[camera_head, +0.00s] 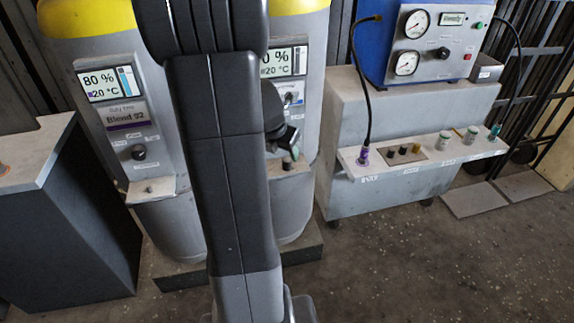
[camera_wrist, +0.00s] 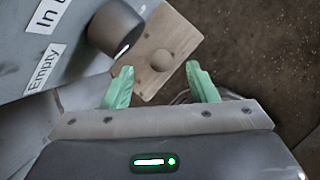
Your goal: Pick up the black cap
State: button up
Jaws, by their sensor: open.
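I cannot tell which is the task's cap. My gripper (camera_wrist: 161,85) is open, its two green fingers apart with nothing between them. In the wrist view a beige plate (camera_wrist: 150,88) with a small rounded peg (camera_wrist: 161,60) lies just beyond the fingertips. A dark grey knob (camera_wrist: 115,28) sticks out beside it. In the head view my arm hides most of the gripper, which is near the right tank's front.
Two yellow-topped grey tanks (camera_head: 165,230) stand at left and centre. A dark cabinet (camera_head: 70,240) stands at left. The floor (camera_head: 430,270) in front is clear.

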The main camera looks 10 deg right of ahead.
aim_at(287, 159)
jog(key=b+x, duration=0.2)
jog(key=x, duration=0.3)
jog(key=shift+f, duration=0.1)
jog(key=c, duration=1)
jog(key=shift+c, duration=0.2)
jog(key=shift+r+p, duration=0.4)
jog(key=shift+r, duration=0.35)
jog(key=p+v, duration=0.1)
jog(key=v, duration=0.1)
jog(key=shift+r, duration=0.3)
jog(key=s+a, duration=1.1)
jog(key=s, duration=0.1)
jog(key=shift+s+a, duration=0.35)
jog(key=shift+f, duration=0.1)
